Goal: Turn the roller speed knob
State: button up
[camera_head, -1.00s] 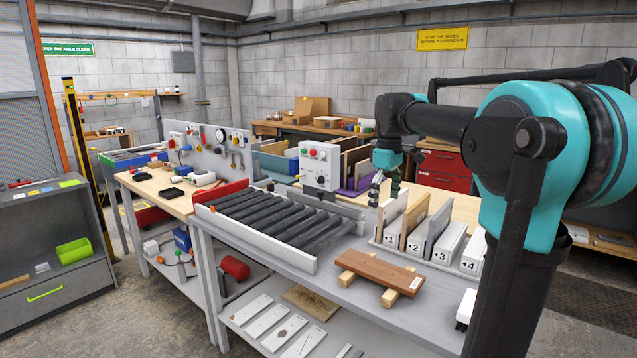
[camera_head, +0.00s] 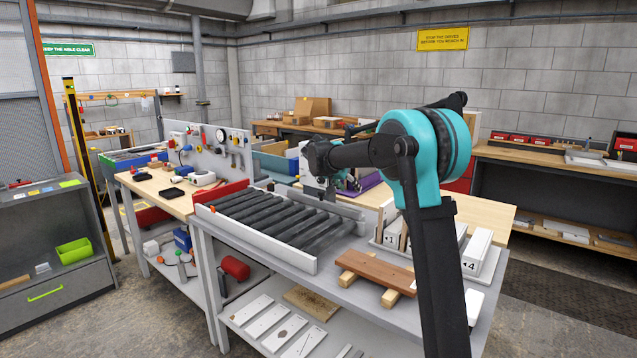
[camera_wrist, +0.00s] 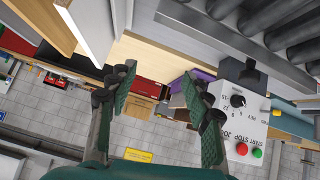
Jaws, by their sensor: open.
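The roller speed knob (camera_wrist: 238,100) is a small black round knob on the face of a light grey control box (camera_wrist: 232,122). The wrist view shows it upside down, just right of my gripper, with a red button (camera_wrist: 242,149) and a green button (camera_wrist: 257,153) on the same box. My gripper (camera_wrist: 158,72) is open, with empty space between its green-padded fingers. The right finger is beside the box in the picture; I see no contact with the knob. In the head view my arm hides most of the box and the knob.
The roller conveyor (camera_head: 275,220) lies left of my arm. A brown board (camera_head: 375,270) rests on wooden blocks at the front. Numbered slots with upright boards (camera_head: 477,252) stand at the right. A purple bin (camera_wrist: 203,75) is behind the box. A tool pegboard (camera_head: 205,150) stands back left.

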jog(key=w+a+f+m+t, duration=0.1)
jog(key=w+a+m+t, duration=0.4)
jog(key=a, duration=0.4)
jog(key=m+t, duration=0.1)
jog(key=m, duration=0.2)
send_near(320, 180)
jog(key=shift+y, duration=0.4)
jog(key=x, duration=0.8)
jog(key=shift+w+d+f, duration=0.1)
jog(key=shift+w+d, duration=0.1)
jog(key=shift+d, duration=0.05)
grip_shut()
